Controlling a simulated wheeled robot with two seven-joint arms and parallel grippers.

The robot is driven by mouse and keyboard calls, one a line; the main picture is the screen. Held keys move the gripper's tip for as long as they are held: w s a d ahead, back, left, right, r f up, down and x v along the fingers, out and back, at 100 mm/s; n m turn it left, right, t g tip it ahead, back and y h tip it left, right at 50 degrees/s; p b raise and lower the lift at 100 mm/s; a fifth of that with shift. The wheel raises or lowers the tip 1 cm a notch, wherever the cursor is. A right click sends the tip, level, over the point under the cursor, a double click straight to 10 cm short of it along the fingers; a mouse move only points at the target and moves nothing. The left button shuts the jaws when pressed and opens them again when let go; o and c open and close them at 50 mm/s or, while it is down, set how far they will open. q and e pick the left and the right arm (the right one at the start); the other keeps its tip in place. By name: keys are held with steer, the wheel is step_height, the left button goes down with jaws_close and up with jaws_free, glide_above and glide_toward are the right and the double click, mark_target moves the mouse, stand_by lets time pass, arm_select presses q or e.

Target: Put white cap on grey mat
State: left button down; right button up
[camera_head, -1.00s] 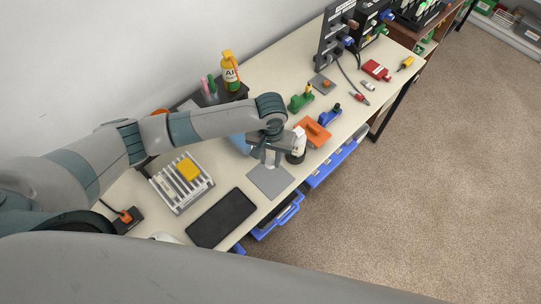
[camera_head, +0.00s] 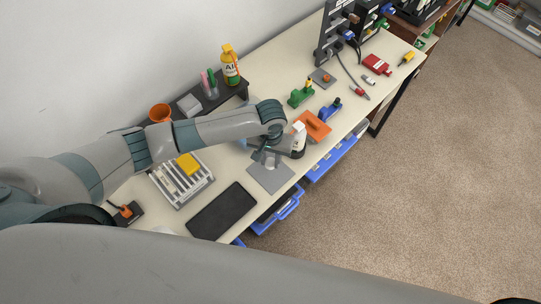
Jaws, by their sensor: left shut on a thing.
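My left gripper (camera_head: 268,163) points down over the grey mat (camera_head: 272,182), at the mat's far part. It is shut on the white cap (camera_head: 270,161), which shows only as a small pale patch between the fingers. I cannot tell whether the cap touches the mat. The near part of the mat is bare. A white bottle with a dark label (camera_head: 300,143) stands just to the right of the gripper. My right gripper is not in view.
A black pad (camera_head: 222,212) lies to the left of the mat. Behind it is a grey slotted tray (camera_head: 183,190) with a yellow block (camera_head: 188,164). The table's front edge is close to the mat, above blue drawers (camera_head: 278,211).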

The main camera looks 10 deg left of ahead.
mark_target(271, 172)
arm_select(q)
steer(key=shift+f+b, duration=0.8)
steer(key=shift+f, duration=1.5)
steer(key=shift+f, duration=0.4)
steer(key=c, duration=1.3)
jaws_free()
steer(key=shift+c, duration=0.2)
steer(key=shift+r, duration=0.1)
step_height(271, 172, up, 17)
steer(key=b, duration=0.3)
steer(key=shift+b, duration=0.35)
steer(key=shift+s, duration=0.15)
